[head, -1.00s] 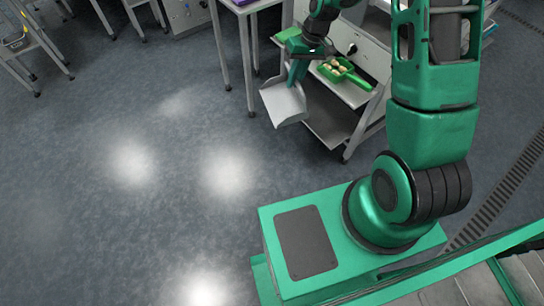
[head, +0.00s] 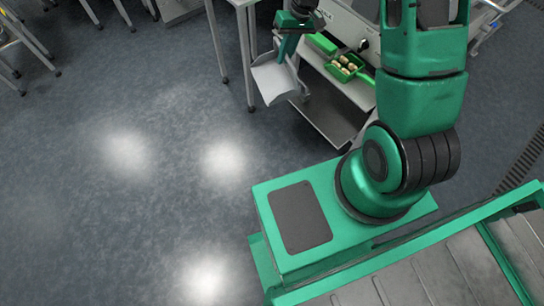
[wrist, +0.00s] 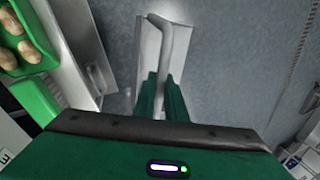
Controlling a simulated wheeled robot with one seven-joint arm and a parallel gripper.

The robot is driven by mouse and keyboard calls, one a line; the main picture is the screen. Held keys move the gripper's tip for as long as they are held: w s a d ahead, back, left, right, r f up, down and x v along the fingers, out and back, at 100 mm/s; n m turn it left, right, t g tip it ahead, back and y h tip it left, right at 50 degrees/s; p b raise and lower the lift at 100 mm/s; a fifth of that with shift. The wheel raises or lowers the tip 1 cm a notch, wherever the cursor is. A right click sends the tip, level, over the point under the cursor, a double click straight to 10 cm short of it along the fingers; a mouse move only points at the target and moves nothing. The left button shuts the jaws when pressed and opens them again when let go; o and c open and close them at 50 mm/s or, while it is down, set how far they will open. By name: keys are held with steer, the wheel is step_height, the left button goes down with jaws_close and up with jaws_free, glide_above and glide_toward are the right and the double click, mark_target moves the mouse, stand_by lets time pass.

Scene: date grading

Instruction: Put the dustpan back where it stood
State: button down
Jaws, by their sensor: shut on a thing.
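The dustpan (head: 276,84) is a pale grey pan. It hangs over the open floor just left of the grey cart in the head view. My gripper (head: 290,43) is shut on it at its upper end and holds it clear of the floor. In the wrist view the dustpan (wrist: 150,45) shows beyond the two green fingers (wrist: 160,95), its pan pointing away.
The grey cart (head: 325,115) stands right of the dustpan, with a green handled tray (head: 358,76) of brown items on it. A green box (head: 322,43) sits beside the tray. A table leg (head: 250,75) stands close left. The floor in front is clear.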

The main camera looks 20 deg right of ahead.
steer(key=shift+w+d+f, duration=0.1)
steer(key=shift+d, duration=0.15)
